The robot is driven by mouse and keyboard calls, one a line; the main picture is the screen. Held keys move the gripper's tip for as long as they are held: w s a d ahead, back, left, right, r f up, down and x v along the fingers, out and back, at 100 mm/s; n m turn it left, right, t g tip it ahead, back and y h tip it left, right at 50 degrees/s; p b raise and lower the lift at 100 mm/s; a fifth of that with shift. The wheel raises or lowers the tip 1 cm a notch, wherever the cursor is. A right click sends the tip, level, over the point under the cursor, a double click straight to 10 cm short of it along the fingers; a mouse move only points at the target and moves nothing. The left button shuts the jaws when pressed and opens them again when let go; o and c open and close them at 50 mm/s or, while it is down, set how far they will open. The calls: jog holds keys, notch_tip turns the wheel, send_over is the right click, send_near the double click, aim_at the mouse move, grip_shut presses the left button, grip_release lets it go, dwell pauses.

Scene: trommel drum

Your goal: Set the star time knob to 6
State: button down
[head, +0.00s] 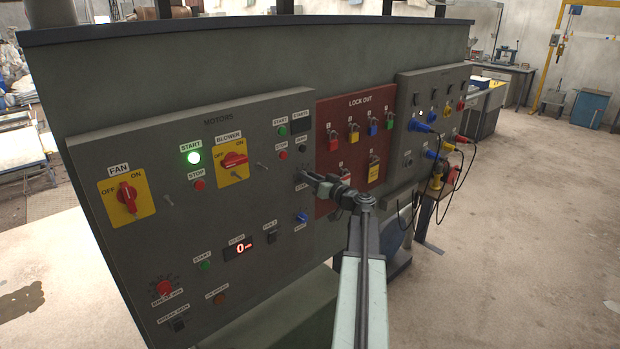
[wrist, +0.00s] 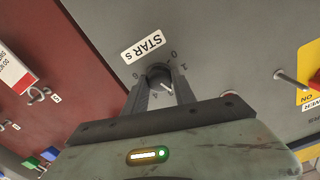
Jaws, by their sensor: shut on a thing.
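The star time knob (wrist: 157,70) is a small dark round knob on the grey panel, below a white label reading STAR s (wrist: 142,47) in the wrist view. Small digits ring it, including a 0 and what looks like a 6 on its left side. My gripper (wrist: 159,84) is shut on the knob, one finger on each side. A small white mark shows between the fingers, but I cannot clearly read which digit it points at. In the head view my gripper (head: 312,180) is at the panel's right part and hides most of the knob.
The grey motors panel (head: 215,118) carries the red fan switch (head: 127,197), the blower switch (head: 234,160) and a lit green start button (head: 193,158). The red lock out board (head: 328,110) with padlocks is just right of my gripper. A toggle lever (wrist: 290,79) sticks out nearby.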

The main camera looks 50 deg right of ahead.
jog(key=m, duration=2.8)
jog(key=shift+f, duration=0.3)
dwell(0.3)
jog(key=c, duration=1)
grip_release()
jog(key=shift+m, duration=0.3)
jog(key=s, duration=0.8)
jog(key=shift+a, duration=0.25)
